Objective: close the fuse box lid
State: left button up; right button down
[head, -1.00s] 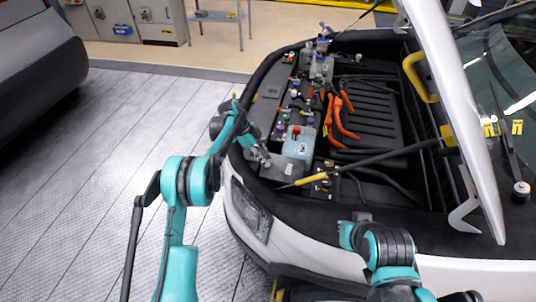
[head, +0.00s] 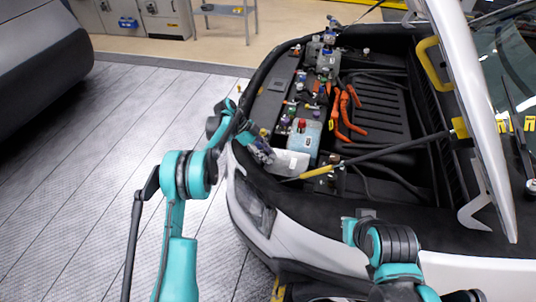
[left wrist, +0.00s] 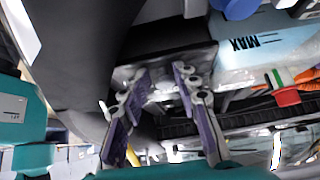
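The fuse box (head: 290,163) appears to be the grey box at the front edge of the engine bay, beside the coolant tank, in the head view. Its top face looks light grey; I cannot tell the lid's exact angle. In the left wrist view a dark box (left wrist: 170,42), likely the same one, lies just beyond the fingertips. My left gripper (head: 262,152) is at the box's left side in the head view. In the left wrist view the purple-padded fingers (left wrist: 163,78) are spread, with nothing clearly held.
The coolant tank (head: 302,140) with a red cap stands behind the box. Orange cables (head: 342,115) lie to its right. A prop rod with a yellow grip (head: 316,172) runs close by, towards the raised hood (head: 465,90). Open floor lies left of the car.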

pick_arm(q)
jog(key=shift+s+a+f, duration=0.1)
jog(key=shift+a+f, duration=0.05)
jog(key=shift+f, duration=0.4)
jog(key=shift+w, duration=0.2)
jog(key=v, duration=1.2)
jog(key=shift+d+r, duration=0.35)
